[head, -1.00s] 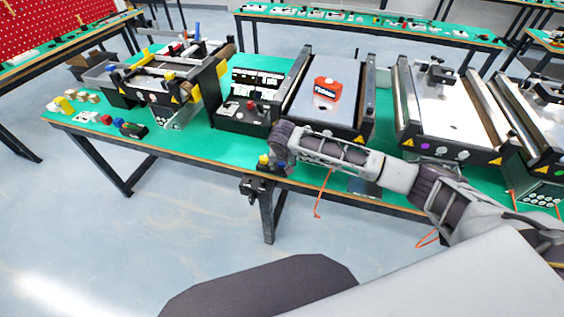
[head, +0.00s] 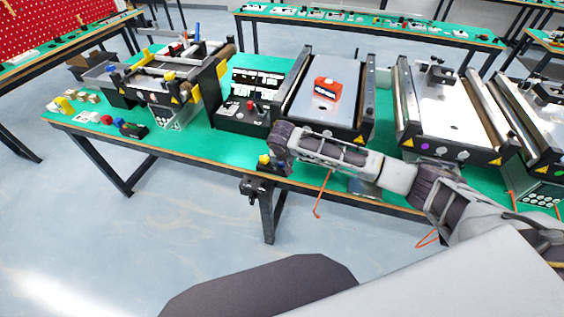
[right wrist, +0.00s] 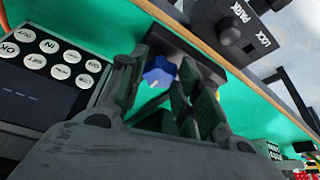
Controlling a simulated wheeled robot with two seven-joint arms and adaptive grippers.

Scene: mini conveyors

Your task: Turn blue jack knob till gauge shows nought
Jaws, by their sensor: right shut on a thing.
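The blue knob (right wrist: 158,72) shows in the right wrist view between the two fingers of my right gripper (right wrist: 163,80), which is shut on it. A pale mark shows on the knob. In the head view my right gripper (head: 276,152) points down at the front edge of the green table, and its fingertips are mostly hidden by the arm. A dark button panel (right wrist: 45,70) lies left of the fingers in the wrist view. Its small display (right wrist: 22,98) shows faint dashes. I cannot make out a gauge reading. My left gripper is not in view.
A yellow knob (head: 264,159) stands beside the gripper. A black PARK/LOCK handle (head: 252,188) hangs at the table's front edge.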

